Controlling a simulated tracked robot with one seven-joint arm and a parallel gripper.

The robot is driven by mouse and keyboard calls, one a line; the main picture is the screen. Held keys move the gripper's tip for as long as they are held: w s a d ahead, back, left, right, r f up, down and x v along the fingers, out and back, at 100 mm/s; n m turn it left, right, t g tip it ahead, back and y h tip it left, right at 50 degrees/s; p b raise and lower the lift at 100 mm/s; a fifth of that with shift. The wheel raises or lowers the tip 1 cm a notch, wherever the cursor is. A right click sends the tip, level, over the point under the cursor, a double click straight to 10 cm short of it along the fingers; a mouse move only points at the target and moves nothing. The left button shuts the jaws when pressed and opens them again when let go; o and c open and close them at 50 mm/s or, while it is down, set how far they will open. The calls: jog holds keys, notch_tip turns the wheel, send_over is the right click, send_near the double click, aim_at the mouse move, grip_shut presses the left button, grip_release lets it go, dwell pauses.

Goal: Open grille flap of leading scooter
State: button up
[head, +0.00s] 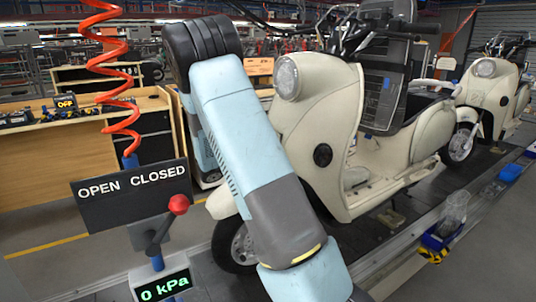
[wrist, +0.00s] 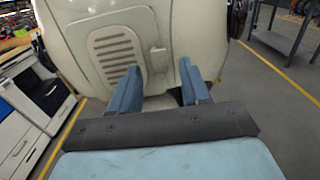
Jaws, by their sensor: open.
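The leading scooter (head: 390,150) is cream and stands upright on the conveyor in the head view, with my blue-grey arm crossing in front of its front end. In the wrist view its cream front shield (wrist: 75,25) fills the upper middle. The grille flap (wrist: 116,52) is a rounded cream panel with horizontal slats, seemingly lying flat in the shield. A small raised tab (wrist: 158,52) is at its right side. My gripper (wrist: 160,78) is open, its blue fingers pointing at the shield below the tab. Whether they touch it is unclear. The head view does not show the fingers.
A second cream scooter (head: 492,90) stands behind on the line. An OPEN/CLOSED sign (head: 130,192) with a red-knobbed lever (head: 178,206) and a 0 kPa display (head: 163,288) stands at front left. A blue bin (head: 440,236) sits beside the conveyor.

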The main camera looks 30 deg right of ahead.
jog(key=shift+d, duration=1)
jog(key=shift+c, duration=0.5)
grip_shut()
jog(key=shift+w+g, duration=0.1)
jog(key=shift+g, duration=0.2)
